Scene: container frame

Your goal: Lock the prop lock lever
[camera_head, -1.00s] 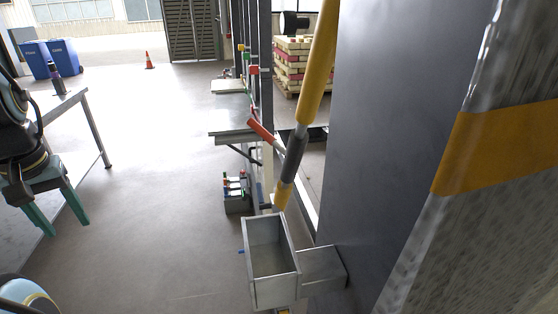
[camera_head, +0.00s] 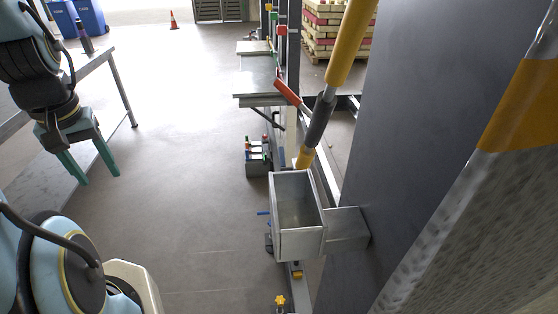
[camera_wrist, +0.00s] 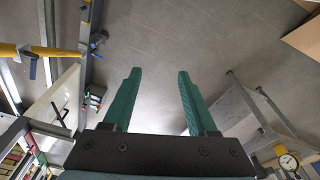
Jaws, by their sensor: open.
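A red lever (camera_head: 287,92) sticks out up and left from the slanted prop, near its dark grey collar (camera_head: 319,120). I take it for the prop lock lever. The prop is a yellow pole (camera_head: 350,45) that runs down behind a grey metal box. My gripper (camera_head: 92,168) is at the left in the head view, well apart from the lever. Its two green fingers point down, spread and empty. In the wrist view my gripper (camera_wrist: 156,75) shows open over bare floor. A yellow pole (camera_wrist: 15,50) with a dark handle lies at the far left there; I cannot tell if it is the same prop.
The open grey box (camera_head: 297,215) stands below the prop, beside a large dark panel (camera_head: 410,130) on the right. A metal table (camera_head: 112,60) is at the left, close to my arm. Grey shelves (camera_head: 258,80) stand behind the lever. The floor between is clear.

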